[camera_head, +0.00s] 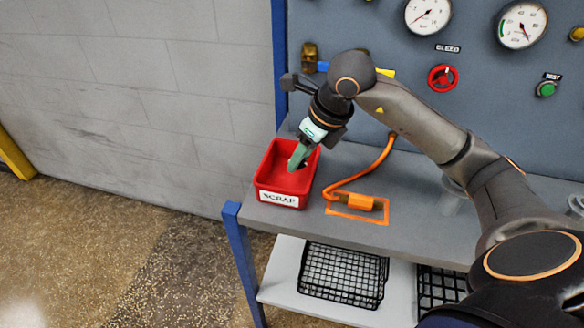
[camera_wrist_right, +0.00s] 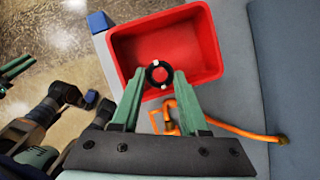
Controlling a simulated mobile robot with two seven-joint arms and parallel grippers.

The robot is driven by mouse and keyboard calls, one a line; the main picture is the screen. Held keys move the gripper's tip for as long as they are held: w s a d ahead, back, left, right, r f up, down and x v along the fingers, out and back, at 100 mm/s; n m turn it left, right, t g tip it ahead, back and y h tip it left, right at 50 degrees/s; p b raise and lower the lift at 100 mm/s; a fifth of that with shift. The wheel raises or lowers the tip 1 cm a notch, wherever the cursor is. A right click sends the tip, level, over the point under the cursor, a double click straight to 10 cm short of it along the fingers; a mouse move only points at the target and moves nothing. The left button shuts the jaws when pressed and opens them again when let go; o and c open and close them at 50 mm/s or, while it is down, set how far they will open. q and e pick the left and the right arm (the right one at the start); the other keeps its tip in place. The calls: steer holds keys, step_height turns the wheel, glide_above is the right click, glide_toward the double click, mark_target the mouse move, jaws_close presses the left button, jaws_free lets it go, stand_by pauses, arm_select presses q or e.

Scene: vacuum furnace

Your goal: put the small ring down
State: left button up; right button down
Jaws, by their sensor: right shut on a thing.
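My right gripper (camera_head: 297,162) points down over the red bin (camera_head: 265,178) labelled SCRAP, which stands at the left end of the bench. The right wrist view shows its green fingers (camera_wrist_right: 159,76) shut on a small dark ring (camera_wrist_right: 149,78) with pale spots. The red of the bin (camera_wrist_right: 205,35) shows through the ring's hole and around it. I cannot tell how high the ring is above the bin floor. The ring cannot be made out in the head view. Part of my left gripper (camera_wrist_right: 16,70) shows at the left edge of the wrist view, cut off.
An orange hose (camera_head: 372,172) runs across the grey bench (camera_head: 410,228) to an orange block (camera_head: 361,202) right of the bin. Clear cups (camera_head: 452,200) stand farther right. Behind is a panel with gauges (camera_head: 428,14). A black wire basket (camera_head: 343,274) sits on the shelf below.

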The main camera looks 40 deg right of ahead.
mark_target(288, 181)
steer(key=w+f, duration=0.2)
steer(key=f, duration=0.1)
steer(key=shift+w, duration=0.25)
steer(key=x, duration=0.3)
steer(key=shift+s+f, duration=0.3)
steer(key=shift+f, duration=0.2)
steer(key=shift+d+f, duration=0.1)
steer(key=shift+f, duration=0.15)
steer(key=shift+c, duration=2.1)
jaws_free()
steer(key=shift+r, duration=0.15)
